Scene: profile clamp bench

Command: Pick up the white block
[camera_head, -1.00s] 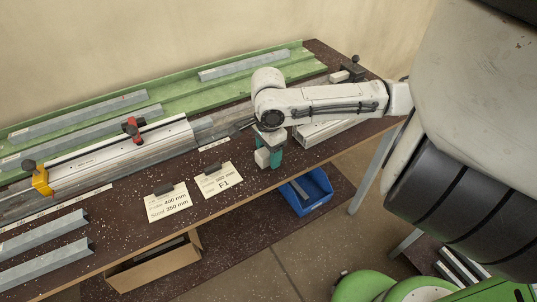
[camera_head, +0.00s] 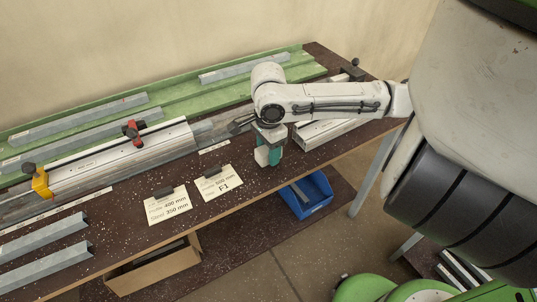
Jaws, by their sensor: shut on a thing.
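The white block (camera_head: 262,156) is small and pale and sits between the teal fingers of my gripper (camera_head: 269,160), near the front edge of the dark bench. My gripper points down and is shut on the block. One finger hides part of the block's right side. I cannot tell clearly whether the block's underside touches the bench top.
Paper cards (camera_head: 218,183) lie left of my gripper. A long aluminium profile (camera_head: 120,158) with red and yellow clamps lies behind them. Another profile (camera_head: 325,131) lies to the right. A blue bin (camera_head: 307,196) is below the bench's front edge.

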